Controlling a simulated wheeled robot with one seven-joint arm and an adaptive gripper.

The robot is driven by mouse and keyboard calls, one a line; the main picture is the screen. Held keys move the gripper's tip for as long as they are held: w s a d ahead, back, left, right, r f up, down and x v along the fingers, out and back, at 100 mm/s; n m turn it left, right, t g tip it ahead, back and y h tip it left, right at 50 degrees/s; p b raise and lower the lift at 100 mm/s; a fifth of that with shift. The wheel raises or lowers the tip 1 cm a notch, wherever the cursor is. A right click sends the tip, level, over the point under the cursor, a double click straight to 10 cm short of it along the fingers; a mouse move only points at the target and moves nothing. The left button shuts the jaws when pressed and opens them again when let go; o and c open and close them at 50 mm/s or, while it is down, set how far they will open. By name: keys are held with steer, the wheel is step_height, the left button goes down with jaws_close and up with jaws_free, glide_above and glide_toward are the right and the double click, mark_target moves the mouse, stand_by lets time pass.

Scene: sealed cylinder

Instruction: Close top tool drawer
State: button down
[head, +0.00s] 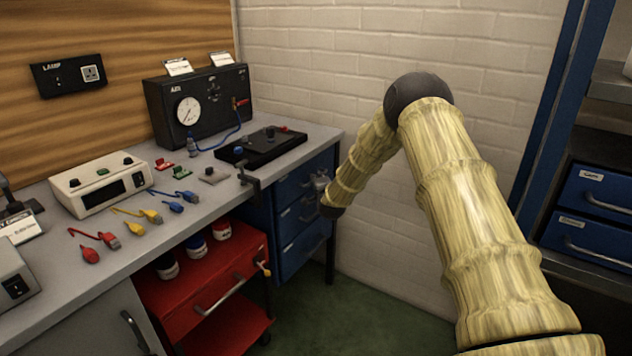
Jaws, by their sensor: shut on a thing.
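A blue drawer unit stands under the right end of the workbench, with its top drawer (292,187) uppermost in the stack. The drawer front looks about in line with the drawers below; a small gap cannot be ruled out. My gripper (319,186) is small and partly hidden by the dark end of my arm. It is at the right side of the top drawer front, shut on what appears to be the drawer's handle. The handle itself is mostly hidden.
A red cart (205,272) with several jars stands left of the blue drawers. The grey bench top (215,215) overhangs the drawers, with a clamp (248,178) at its edge. A brick wall is behind my arm. A blue rack (590,190) stands at right.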

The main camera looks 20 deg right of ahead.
steer(key=shift+w+a, duration=0.1)
steer(key=c, duration=1.5)
jaws_free()
steer(key=shift+w, duration=0.15)
steer(key=v, duration=1.2)
